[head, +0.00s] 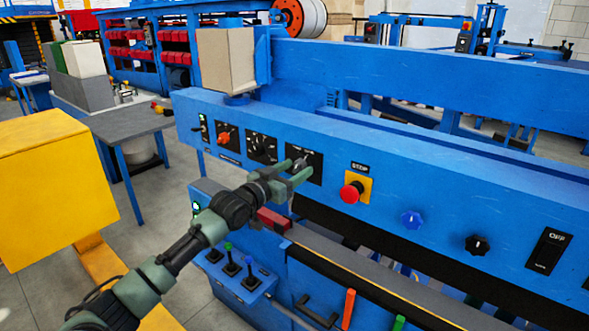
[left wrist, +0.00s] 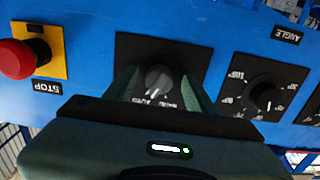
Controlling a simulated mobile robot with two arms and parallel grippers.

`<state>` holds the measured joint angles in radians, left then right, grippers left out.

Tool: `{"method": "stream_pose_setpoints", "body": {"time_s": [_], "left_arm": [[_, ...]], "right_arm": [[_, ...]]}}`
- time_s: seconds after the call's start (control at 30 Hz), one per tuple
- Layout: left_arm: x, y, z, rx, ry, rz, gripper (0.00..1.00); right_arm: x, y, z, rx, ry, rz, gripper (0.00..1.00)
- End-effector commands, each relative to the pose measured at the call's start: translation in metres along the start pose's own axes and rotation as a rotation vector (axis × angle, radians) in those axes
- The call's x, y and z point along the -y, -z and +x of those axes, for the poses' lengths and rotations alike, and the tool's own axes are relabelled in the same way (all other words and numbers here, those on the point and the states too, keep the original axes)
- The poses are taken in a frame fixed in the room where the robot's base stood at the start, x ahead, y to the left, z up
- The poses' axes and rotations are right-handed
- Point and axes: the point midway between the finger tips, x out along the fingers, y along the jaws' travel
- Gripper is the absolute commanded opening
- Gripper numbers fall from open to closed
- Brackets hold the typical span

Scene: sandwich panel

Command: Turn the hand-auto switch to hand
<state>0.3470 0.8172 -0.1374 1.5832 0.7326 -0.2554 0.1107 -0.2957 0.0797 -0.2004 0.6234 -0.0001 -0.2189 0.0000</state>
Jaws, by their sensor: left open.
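Contact with the knob cannot be made out. My right gripper is not in view.
A red stop button (head: 351,192) on a yellow plate is right of the switch. A black angle dial (head: 262,147) and an orange knob (head: 224,138) are to its left. Blue (head: 411,218) and black (head: 477,244) knobs lie farther right. Small levers (head: 231,267) stand below.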

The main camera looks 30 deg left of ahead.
Motion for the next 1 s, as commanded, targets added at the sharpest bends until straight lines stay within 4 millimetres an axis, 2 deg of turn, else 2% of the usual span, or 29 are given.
{"method": "stream_pose_setpoints", "body": {"time_s": [0.2,0.27,0.4,0.43,0.77,1.0], "left_arm": [[0.000,0.000,0.000,0.000,0.000,-0.001,0.55],[0.000,0.000,0.000,0.000,0.000,-0.001,0.41],[0.000,0.000,0.000,0.000,0.000,-0.001,0.02],[0.000,0.000,0.000,0.000,0.000,-0.001,0.00],[0.000,0.001,0.000,0.000,-0.001,-0.046,0.00],[-0.001,0.002,0.000,0.000,-0.001,-0.190,0.00]], "right_arm": [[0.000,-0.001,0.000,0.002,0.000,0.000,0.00],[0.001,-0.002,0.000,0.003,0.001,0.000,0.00],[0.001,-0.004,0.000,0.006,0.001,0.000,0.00],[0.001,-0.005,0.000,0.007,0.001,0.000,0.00],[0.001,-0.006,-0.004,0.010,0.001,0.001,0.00],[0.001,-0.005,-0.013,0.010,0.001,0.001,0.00]]}}
